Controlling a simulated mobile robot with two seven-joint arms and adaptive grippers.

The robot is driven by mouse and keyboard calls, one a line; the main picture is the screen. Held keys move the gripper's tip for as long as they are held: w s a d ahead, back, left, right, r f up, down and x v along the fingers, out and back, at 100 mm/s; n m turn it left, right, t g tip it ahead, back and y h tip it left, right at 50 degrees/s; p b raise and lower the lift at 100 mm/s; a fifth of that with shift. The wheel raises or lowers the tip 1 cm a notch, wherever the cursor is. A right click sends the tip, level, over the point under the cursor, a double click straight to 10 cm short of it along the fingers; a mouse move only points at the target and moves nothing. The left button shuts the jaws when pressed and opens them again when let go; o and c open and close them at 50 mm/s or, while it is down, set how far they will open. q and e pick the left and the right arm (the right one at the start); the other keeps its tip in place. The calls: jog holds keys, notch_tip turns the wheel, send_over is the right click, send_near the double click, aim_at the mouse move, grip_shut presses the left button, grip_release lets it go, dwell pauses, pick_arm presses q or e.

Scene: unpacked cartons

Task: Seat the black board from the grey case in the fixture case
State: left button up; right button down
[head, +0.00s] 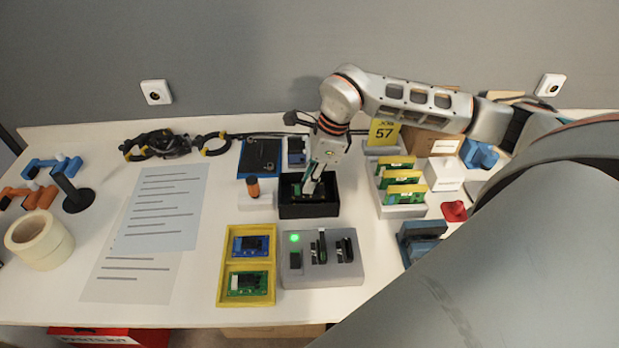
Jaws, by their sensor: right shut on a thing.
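My right gripper (313,186) reaches down into an open black case (308,210) in the middle of the table. It is shut on a board there, mostly hidden by the fingers and the case walls; some green shows by the fingertips. A grey block (350,272) with a lit green lamp (295,238) stands just in front, with black parts standing upright in it. A grey rack (403,211) to the right holds several green boards with yellow edges (404,190). I cannot tell which of these is the fixture case. My left gripper is not in view.
A yellow tray (247,262) with a blue and a green board is left of the grey block. A white block with an orange-topped piece (253,188) stands close left of the black case. Paper sheets (160,210) and a tape roll (39,240) lie left. My arm covers the right side.

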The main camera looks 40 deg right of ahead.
jog(key=shift+f+b, duration=0.5)
jog(key=shift+f, duration=0.6)
jog(key=c, duration=1.9)
grip_release()
jog(key=shift+r, duration=0.1)
jog(key=v, duration=1.2)
jog(key=shift+w, duration=0.1)
